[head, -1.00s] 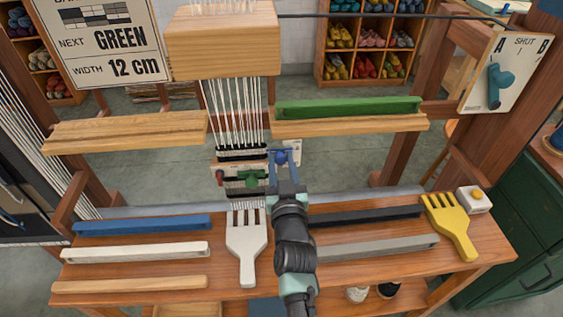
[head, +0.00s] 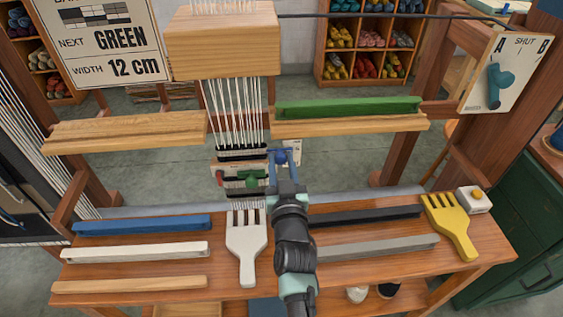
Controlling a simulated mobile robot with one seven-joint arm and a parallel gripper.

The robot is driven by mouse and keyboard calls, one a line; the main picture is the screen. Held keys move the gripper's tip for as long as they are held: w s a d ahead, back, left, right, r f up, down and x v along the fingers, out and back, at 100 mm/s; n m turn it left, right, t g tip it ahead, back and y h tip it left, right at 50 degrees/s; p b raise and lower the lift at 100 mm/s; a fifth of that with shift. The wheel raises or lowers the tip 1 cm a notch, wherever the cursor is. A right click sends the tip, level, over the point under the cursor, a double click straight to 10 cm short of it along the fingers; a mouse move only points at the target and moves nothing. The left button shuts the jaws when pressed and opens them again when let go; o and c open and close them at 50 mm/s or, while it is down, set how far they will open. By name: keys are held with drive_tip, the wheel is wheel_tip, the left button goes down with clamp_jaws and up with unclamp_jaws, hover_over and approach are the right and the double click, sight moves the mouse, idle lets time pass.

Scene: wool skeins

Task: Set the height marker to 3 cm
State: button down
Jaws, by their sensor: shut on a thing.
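The height marker appears to be a small blue piece (head: 281,158) at the right edge of the woven strip, in front of a small pale plate (head: 295,146). My gripper (head: 283,156) reaches up from the front of the bench and is shut on this blue piece. My fingers partly cover it and the plate. Any scale markings are too small to read, so I cannot tell its height setting.
White warp threads (head: 234,112) hang from a wooden block (head: 222,40). A green bar (head: 348,106) lies on the right shelf. A white fork (head: 247,245), a yellow fork (head: 452,226) and several bars, including a blue one (head: 143,225), lie on the bench (head: 375,270).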

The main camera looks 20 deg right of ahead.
drive_tip(key=shift+f, duration=0.15)
drive_tip(key=shift+f+b, duration=0.9)
drive_tip(key=shift+b, duration=0.35)
drive_tip(key=c, duration=0.6)
unclamp_jaws()
drive_tip(key=shift+o, duration=0.2)
drive_tip(key=shift+s, duration=0.1)
drive_tip(key=b+v, duration=0.2)
drive_tip(key=v, duration=1)
drive_tip(key=shift+s, duration=0.4)
